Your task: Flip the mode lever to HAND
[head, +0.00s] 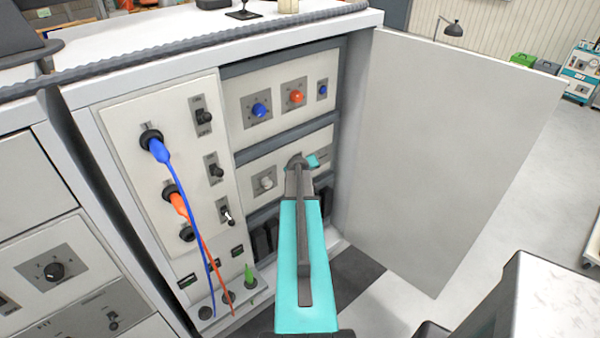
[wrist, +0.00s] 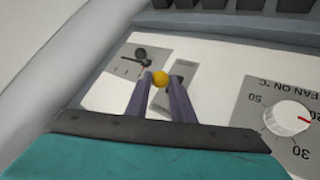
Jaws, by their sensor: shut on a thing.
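In the wrist view my gripper (wrist: 160,84) has its two dark fingers on either side of a small round yellow knob (wrist: 160,78), and it is shut on it. The knob is in front of a white panel with grey plates; I cannot read its label or tell its setting. A black-tipped lever (wrist: 141,55) stands just beyond the left finger on a grey plate with tick marks. In the head view my gripper (head: 299,163) is at the right part of the lower panel inside the open cabinet, and it hides the knob there.
A white dial (wrist: 291,117) marked FAN ON °C is to the right in the wrist view. The open cabinet door (head: 450,150) stands to the right of my arm. Blue (head: 187,205) and orange (head: 207,250) cables hang from the left panel.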

